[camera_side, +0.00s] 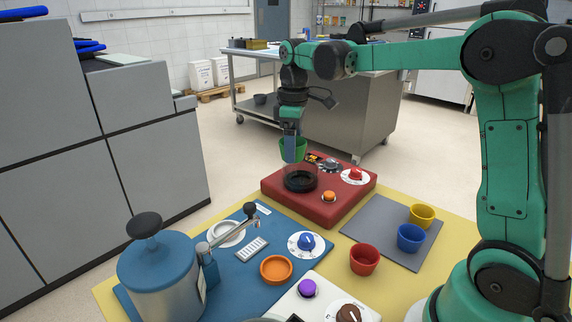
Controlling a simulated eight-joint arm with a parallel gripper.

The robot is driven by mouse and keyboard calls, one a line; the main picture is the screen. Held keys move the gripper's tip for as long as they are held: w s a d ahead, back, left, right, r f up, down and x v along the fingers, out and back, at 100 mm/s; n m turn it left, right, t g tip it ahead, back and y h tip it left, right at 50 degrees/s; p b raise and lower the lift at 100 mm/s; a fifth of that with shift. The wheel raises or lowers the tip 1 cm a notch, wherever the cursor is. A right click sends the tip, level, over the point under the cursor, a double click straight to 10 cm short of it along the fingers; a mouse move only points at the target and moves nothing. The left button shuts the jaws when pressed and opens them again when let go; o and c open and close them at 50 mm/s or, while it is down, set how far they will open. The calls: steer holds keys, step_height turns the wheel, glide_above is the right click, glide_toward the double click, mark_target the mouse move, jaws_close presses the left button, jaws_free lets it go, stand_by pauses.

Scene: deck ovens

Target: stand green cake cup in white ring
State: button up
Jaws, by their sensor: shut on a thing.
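The green cake cup (298,151) is in my gripper (290,146), held above the back of the red unit. The jaws are shut on it, and it looks about upright. Its lower edge is close to the clear-walled black round holder (301,180) on the red unit; I cannot tell whether they touch. The white ring (226,234) lies on the blue board to the left and nearer the camera, with a metal spout (233,229) passing over it. My gripper is well away from this ring.
The red unit (335,203) has knobs and an orange button. A blue canister (158,265) stands left on the blue board (247,285), near an orange dish (276,268). Yellow (422,215) and blue (410,238) cups stand on a grey mat (376,224), a red cup (364,259) at its edge.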

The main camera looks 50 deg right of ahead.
mark_target(225, 220)
steer(key=w+a+f+n, duration=0.2)
steer(key=w+a+f, duration=0.15)
steer(key=a, duration=0.35)
steer(key=w+a+f+n, duration=0.2)
steer(key=w+a+f, duration=0.15)
steer(key=a, duration=0.25)
steer(key=shift+s+a+f, duration=0.1)
steer(key=shift+s+f, duration=0.1)
steer(key=shift+f, duration=1.25)
steer(key=shift+s+a+f, duration=0.1)
steer(key=shift+s+f, duration=0.1)
steer(key=shift+f, duration=1.25)
steer(key=shift+f, duration=0.5)
steer(key=o, duration=1)
steer(key=shift+c, duration=0.2)
step_height(225, 220, up, 11)
